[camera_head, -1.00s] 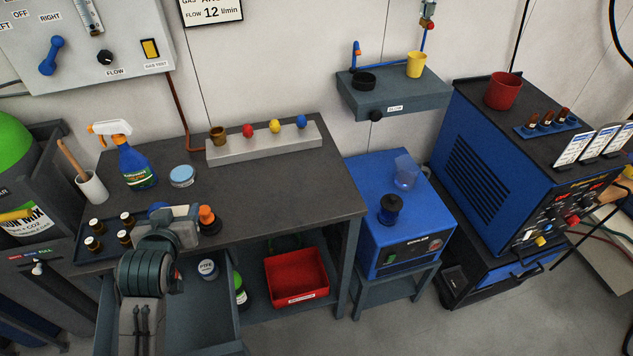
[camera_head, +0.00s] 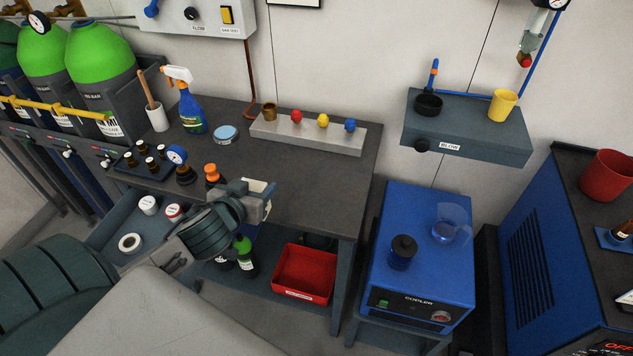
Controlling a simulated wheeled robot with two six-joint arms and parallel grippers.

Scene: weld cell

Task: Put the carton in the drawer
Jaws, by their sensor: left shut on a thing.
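My left gripper (camera_head: 258,201) is at the bench's front edge, right of the orange-capped bottle. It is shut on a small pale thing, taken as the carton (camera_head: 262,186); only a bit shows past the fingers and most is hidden. The drawer (camera_head: 103,228) is pulled open under the bench's left part, left of the gripper. In it are a white tub (camera_head: 148,204), a red-and-white tub (camera_head: 173,212) and a white roll (camera_head: 130,243). My left arm hides part of the drawer. My right gripper is not in view.
On the bench (camera_head: 310,190) stand an orange-capped bottle (camera_head: 212,175), a gauge (camera_head: 177,156), small brown bottles (camera_head: 142,147) and a spray bottle (camera_head: 191,110). A red bin (camera_head: 305,272) and green bottle (camera_head: 244,252) are below. A blue cooler (camera_head: 425,262) stands right.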

